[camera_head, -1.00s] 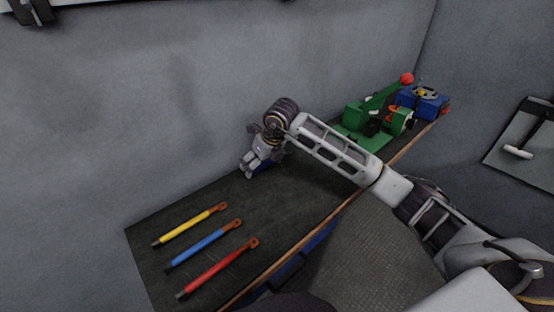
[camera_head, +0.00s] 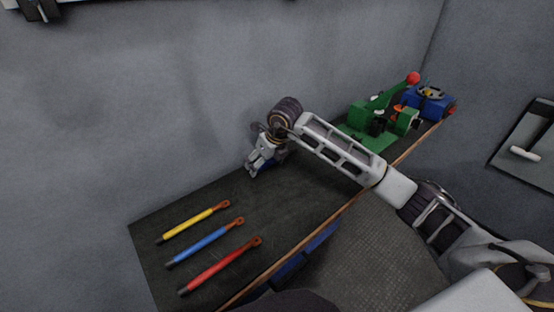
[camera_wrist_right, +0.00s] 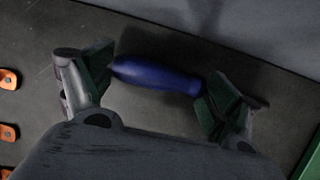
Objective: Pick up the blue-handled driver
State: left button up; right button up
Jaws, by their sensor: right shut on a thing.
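The blue-handled driver shows in the right wrist view as a smooth dark blue handle (camera_wrist_right: 155,76) lying crosswise between the fingers. My right gripper (camera_wrist_right: 160,88) is shut on it, with a green-padded finger at each end of the handle. The driver's shaft cannot be made out. In the head view my right gripper (camera_head: 257,165) is low over the far side of the dark bench top, near the wall, and mostly hides the driver. I cannot tell whether the handle still touches the bench.
Yellow (camera_head: 194,221), blue (camera_head: 205,243) and red (camera_head: 220,266) bars lie at the bench's near left end. A green device (camera_head: 372,118) with a red ball and a blue device (camera_head: 429,101) stand at the far right end. The grey wall runs close behind.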

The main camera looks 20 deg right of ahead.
notch_tip(320, 180, up, 10)
dwell(1.0)
dwell(0.7)
dwell(0.9)
